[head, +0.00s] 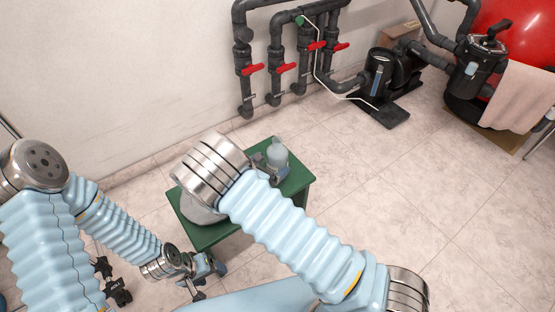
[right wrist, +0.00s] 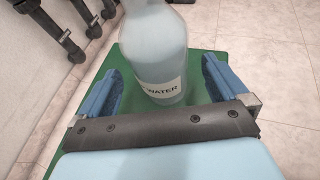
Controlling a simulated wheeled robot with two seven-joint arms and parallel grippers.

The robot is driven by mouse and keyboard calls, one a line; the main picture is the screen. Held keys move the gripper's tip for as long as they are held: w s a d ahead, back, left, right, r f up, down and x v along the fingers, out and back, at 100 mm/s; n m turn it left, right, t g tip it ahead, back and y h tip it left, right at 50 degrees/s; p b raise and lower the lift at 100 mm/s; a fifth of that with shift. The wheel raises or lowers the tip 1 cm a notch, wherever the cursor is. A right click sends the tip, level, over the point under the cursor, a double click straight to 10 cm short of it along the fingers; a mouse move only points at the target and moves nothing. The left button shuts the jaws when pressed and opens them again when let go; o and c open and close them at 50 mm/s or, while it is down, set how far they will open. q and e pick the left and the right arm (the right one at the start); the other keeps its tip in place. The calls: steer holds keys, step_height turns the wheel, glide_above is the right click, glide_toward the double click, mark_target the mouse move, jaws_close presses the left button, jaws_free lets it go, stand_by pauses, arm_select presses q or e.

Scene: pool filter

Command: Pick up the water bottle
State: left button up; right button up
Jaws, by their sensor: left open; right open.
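The water bottle (head: 277,156) is pale, translucent and upright on the small green table (head: 300,183). In the right wrist view the bottle (right wrist: 155,55) carries a white label reading "WATER", and its top is cut off by the frame edge. My right gripper (right wrist: 160,80) is open, with its blue fingers on either side of the bottle and gaps visible on both sides. In the head view the right forearm hides most of that gripper. My left gripper (head: 207,280) is open and empty, low at the left front of the table, away from the bottle.
A whitish rounded object (head: 200,208) sits on the table's left part, partly behind my right arm. Grey pipes with red valves (head: 252,70) stand along the wall. A pump (head: 380,75) and a red tank (head: 520,30) stand at the back right. The tiled floor at right is clear.

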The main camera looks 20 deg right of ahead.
mark_target(281, 147)
steer(key=x, duration=0.4)
steer(key=shift+w+d+r, duration=0.15)
steer(key=shift+w+d, duration=0.05)
steer(key=shift+d, duration=0.05)
steer(key=c, duration=1.3)
steer(key=shift+c, duration=0.2)
steer(key=shift+r, duration=0.15)
steer(key=shift+r, duration=0.25)
step_height(281, 147, up, 2)
steer(key=shift+r+p, duration=0.2)
steer(key=shift+p, duration=0.1)
steer(key=s+r, duration=0.1)
steer(key=r, duration=0.1)
steer(key=s+a+r, duration=0.1)
steer(key=r, duration=0.1)
steer(key=s+a+r, duration=0.1)
steer(key=s+r, duration=0.1)
steer(key=shift+s+a, duration=0.15)
steer(key=shift+a, duration=0.05)
steer(key=s+a+r, duration=0.4)
steer(key=s, duration=0.4)
steer(key=shift+a, duration=0.1)
